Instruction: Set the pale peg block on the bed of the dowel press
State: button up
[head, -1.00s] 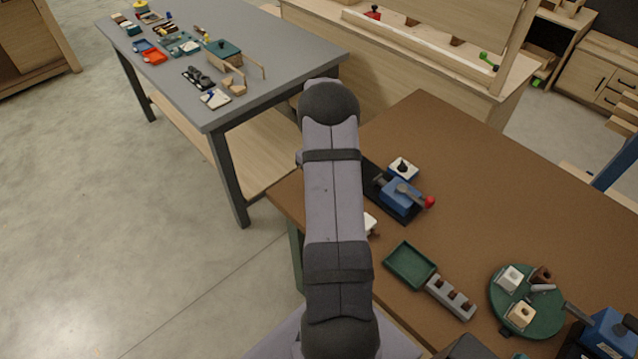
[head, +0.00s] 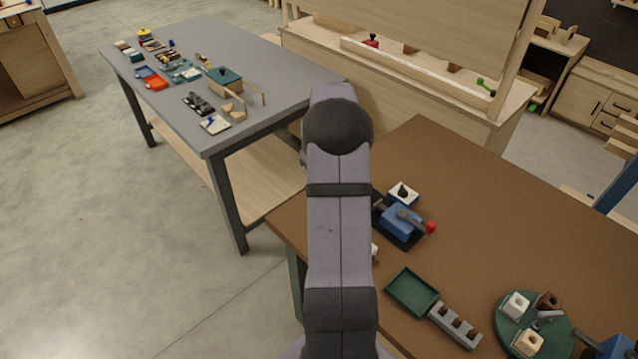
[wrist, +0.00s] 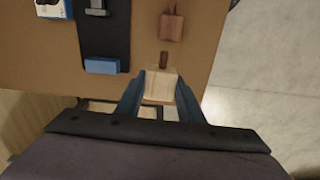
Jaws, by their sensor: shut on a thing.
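In the wrist view my gripper (wrist: 160,95) is shut on a pale wooden block (wrist: 160,84), which sits between the two blue-grey fingers. A short brown peg (wrist: 163,60) shows at the block's far end. A blue press (head: 401,222) with a red-knobbed lever stands on a black base on the brown table in the head view. In the wrist view a black base (wrist: 104,40) with a blue block on it lies ahead and to the left of my gripper, apart from the held block. In the head view my arm hides my gripper.
A brown block (wrist: 171,26) lies ahead in the wrist view. A grey table (head: 230,110) stands left.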

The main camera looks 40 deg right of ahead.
jog(key=s+d+f+p, duration=0.1)
jog(key=s+d, duration=0.1)
jog(key=s+d+f+m+p, duration=0.1)
jog(key=d+f+p, duration=0.1)
jog(key=s+d+f+m+p, duration=0.1)
jog(key=s+d, duration=0.1)
jog(key=shift+s+f+p, duration=0.25)
jog(key=shift+s+p, duration=0.05)
jog(key=shift+s, duration=0.05)
jog(key=d, duration=0.2)
jog(key=w+d, duration=0.1)
jog(key=d, duration=0.1)
jog(key=shift+f, duration=0.3)
jog(key=shift+w+d+r+n, duration=0.5)
jog(key=shift+d+r+n, duration=0.1)
jog(key=shift+d+r, duration=0.15)
jog(key=shift+w+d+r+n, duration=0.45)
jog(key=shift+d+r+n, duration=0.2)
jog(key=shift+r, duration=0.1)
jog(key=shift+f, duration=0.2)
jog(key=shift+f+b, duration=1.55)
jog(key=shift+f, duration=1.15)
jog(key=shift+f+b, duration=0.45)
jog(key=shift+f, duration=0.15)
